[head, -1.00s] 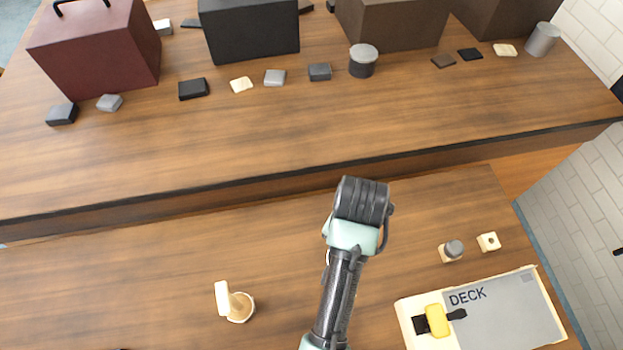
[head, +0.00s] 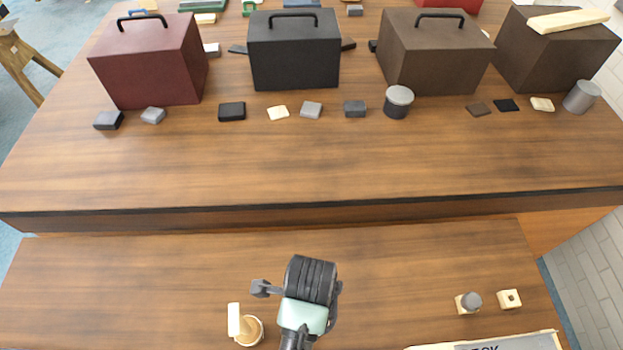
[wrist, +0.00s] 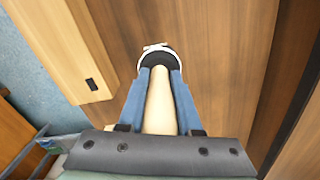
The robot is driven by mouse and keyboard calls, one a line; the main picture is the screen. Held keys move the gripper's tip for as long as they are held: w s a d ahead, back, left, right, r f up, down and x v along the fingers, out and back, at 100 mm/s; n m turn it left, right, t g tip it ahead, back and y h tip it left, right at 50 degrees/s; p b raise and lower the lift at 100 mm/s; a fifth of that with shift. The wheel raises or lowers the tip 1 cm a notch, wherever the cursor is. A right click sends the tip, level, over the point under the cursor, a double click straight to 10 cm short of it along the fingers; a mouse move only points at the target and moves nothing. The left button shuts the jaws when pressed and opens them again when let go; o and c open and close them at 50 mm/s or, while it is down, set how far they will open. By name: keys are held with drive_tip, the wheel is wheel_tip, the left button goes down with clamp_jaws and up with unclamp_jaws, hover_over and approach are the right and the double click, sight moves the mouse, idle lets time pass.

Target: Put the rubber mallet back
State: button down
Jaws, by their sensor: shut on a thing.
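In the wrist view my gripper (wrist: 158,82) has its two blue fingers on either side of a pale round handle, which I take to be the rubber mallet (wrist: 160,108). A black end with a white rim shows beyond the fingertips. In the head view my arm covers the fingers and the held thing. A small dark part sticks out left of my wrist there; I cannot tell whether it is the mallet or my own.
A board marked DECK (head: 500,342) is cut off at the lower right. Two small blocks, one with a grey knob (head: 470,302), stand above it. A round pale cup with an upright piece (head: 248,330) stands left of my arm. Boxes (head: 293,55) line the far bench.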

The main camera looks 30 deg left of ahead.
drive_tip(key=shift+f, duration=3.1)
drive_tip(key=c, duration=0.6)
unclamp_jaws()
drive_tip(key=shift+f, duration=0.15)
wheel_tip(320, 180, up, 12)
drive_tip(key=shift+r, duration=0.2)
